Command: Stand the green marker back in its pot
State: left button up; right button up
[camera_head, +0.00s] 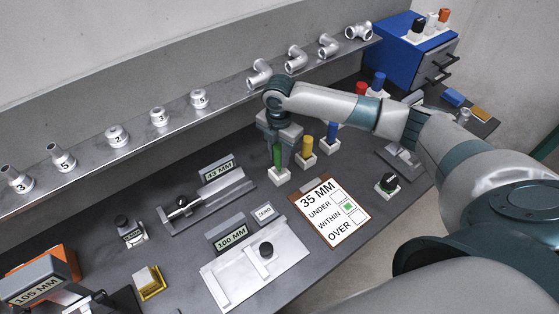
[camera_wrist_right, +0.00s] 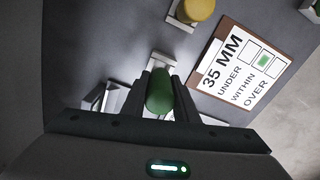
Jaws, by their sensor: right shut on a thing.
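The green marker (camera_head: 278,157) is upright in the head view, between the fingers of my right gripper (camera_head: 280,150). The gripper is shut on it from above. In the right wrist view the green marker (camera_wrist_right: 160,92) shows end-on between the two fingers. A white pot (camera_head: 279,175) is directly below the marker, and the marker's lower end meets or overlaps it in the picture. I cannot tell how deep the marker sits in it. My left gripper is not in view.
A yellow marker (camera_head: 307,146) and a blue marker (camera_head: 332,131) stand in white pots close to the right. A 35 MM clipboard (camera_head: 334,212) lies in front. Gauges marked 43 MM (camera_head: 219,167) and 100 MM (camera_head: 231,237) stand to the left. A shelf (camera_head: 130,115) with metal fittings runs behind.

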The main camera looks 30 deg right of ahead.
aim_at(279, 164)
notch_tip(279, 164, down, 3)
jog(key=p, duration=0.3)
jog(key=shift+f, duration=0.3)
jog(key=shift+f, duration=0.25)
jog(key=o, duration=1.1)
jog(key=shift+c, duration=0.2)
